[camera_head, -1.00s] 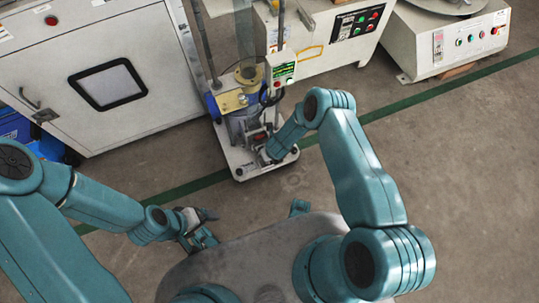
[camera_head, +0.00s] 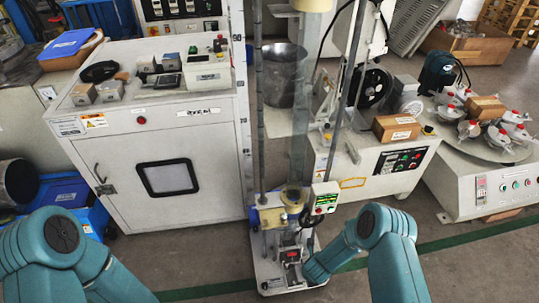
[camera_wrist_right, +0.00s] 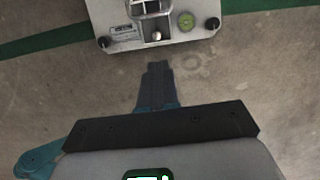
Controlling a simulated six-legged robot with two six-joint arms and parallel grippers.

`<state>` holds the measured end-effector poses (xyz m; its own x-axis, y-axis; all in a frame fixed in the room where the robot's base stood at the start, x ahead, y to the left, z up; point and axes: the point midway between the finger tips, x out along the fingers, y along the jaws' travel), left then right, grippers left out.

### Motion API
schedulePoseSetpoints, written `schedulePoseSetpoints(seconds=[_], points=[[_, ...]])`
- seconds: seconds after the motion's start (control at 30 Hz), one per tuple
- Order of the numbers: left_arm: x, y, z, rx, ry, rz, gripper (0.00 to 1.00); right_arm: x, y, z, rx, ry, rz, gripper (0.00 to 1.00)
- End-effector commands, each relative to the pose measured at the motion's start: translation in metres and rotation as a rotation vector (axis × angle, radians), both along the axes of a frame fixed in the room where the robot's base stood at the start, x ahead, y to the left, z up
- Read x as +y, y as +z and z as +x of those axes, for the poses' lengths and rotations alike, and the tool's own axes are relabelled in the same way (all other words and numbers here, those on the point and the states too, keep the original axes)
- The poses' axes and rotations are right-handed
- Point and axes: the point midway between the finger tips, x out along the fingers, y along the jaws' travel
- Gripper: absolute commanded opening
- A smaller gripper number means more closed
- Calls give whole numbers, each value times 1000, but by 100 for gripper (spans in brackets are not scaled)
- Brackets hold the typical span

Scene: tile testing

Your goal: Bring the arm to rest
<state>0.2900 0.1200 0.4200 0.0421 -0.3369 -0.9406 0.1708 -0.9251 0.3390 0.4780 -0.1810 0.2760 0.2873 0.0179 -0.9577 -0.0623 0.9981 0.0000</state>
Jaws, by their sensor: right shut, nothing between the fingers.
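My right arm (camera_head: 392,250) comes in at the lower right of the head view, its elbow bent and its forearm pointing left and down. My right gripper (camera_head: 306,277) is small and partly hidden at the forearm's end, at the right side of the test stand's base; it is shut and empty. I cannot tell whether it touches the stand. My left arm (camera_head: 62,245) shows at the lower left; its gripper is out of the picture. The test stand (camera_head: 268,284), with a tall clear tube, stands upright in front of me. Its base edge shows in the right wrist view (camera_wrist_right: 180,42).
A white cabinet (camera_head: 215,190) with small blocks on top stands left of the stand. A machine with a control panel (camera_head: 402,159) is behind right. A round table (camera_head: 480,145) with several fittings is far right. Floor (camera_head: 455,270) is free at the lower right.

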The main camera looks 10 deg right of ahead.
Motion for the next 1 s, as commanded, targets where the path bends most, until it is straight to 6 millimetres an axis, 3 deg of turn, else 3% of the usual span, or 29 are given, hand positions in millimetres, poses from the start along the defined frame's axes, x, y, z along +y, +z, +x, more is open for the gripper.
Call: schedulePoseSetpoints(seconds=[0.13, 0.23, 0.4, 0.7, 0.87, 1.0], points=[[0, 0, 0, 0, 0, 0, 89, -8, 26, 18, -45, -2, -9, 0], [0, 0, 0, 0, 0, 0, 89, -3, 58, 2, -42, 131, -15, 0], [0, 0, 0, 0, 0, 0, 89, 17, 98, -55, -44, 792, -106, 0], [0, 0, 0, 0, 0, 0, 89, 49, 137, -155, -202, 2000, -239, 0], [0, 0, 0, 0, 0, 0, 89, 59, 143, -186, -333, 2431, -289, 0], [0, 0, 0, 0, 0, 0, 89, 62, 144, -189, -441, 2706, -379, 0]])
